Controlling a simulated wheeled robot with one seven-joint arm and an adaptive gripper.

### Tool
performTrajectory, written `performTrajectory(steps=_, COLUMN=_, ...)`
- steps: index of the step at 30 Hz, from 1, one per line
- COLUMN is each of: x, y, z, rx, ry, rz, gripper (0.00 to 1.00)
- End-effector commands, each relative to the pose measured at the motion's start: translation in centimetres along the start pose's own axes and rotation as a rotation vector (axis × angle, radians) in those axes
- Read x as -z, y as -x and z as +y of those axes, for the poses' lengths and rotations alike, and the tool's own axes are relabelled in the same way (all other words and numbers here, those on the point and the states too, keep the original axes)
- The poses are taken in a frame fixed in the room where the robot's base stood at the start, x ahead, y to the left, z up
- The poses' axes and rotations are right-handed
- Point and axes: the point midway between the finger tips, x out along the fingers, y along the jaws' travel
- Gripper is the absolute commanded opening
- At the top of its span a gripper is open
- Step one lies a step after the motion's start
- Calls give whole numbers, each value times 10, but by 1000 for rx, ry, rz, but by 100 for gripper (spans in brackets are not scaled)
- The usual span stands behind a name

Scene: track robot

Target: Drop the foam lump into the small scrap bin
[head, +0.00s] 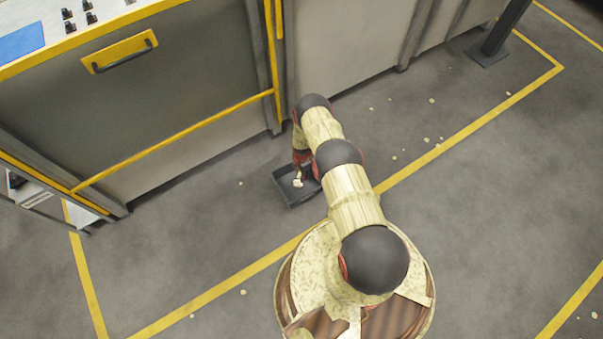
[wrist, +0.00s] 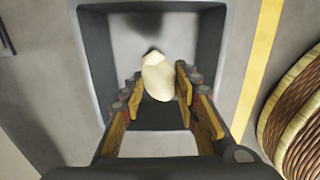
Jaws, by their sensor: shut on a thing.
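The foam lump (wrist: 158,80) is pale cream and sits between the fingertips of my gripper (wrist: 160,83) in the wrist view. My gripper is shut on it. The small scrap bin (wrist: 88,62) is a dark square tray with raised walls, and the lump shows against its inside floor. In the head view the bin (head: 296,200) stands on the floor by the machine, with my arm partly over it. The lump (head: 297,183) shows there as a small pale spot over the bin. The height of the lump above the bin floor is hard to tell.
A large grey machine (head: 150,90) with yellow rails stands behind the bin. Yellow lines (head: 470,128) mark the grey floor. Several small pale bits (head: 394,158) lie scattered on the floor. Open floor (head: 480,210) lies to the right.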

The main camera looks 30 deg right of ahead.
Motion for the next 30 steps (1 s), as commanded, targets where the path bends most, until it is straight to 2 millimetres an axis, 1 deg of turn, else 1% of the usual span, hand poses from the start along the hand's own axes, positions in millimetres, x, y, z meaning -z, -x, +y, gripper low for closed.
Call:
performTrajectory(steps=1, x=0, y=-9, z=0, rx=-1, ry=0, rz=0, gripper=18)
performTrajectory(steps=6, x=0, y=-22, z=0, rx=0, ry=-1, rz=0, gripper=18)
performTrajectory(steps=15, x=0, y=-23, z=0, rx=-1, ry=-1, rz=0, gripper=18)
performTrajectory(steps=16, x=0, y=-23, z=0, rx=-1, ry=-1, rz=0, gripper=32)
performTrajectory(steps=27, x=0, y=-23, z=0, rx=0, ry=-1, rz=0, gripper=52)
performTrajectory(steps=30, x=0, y=-23, z=0, rx=0, ry=-1, rz=0, gripper=52)
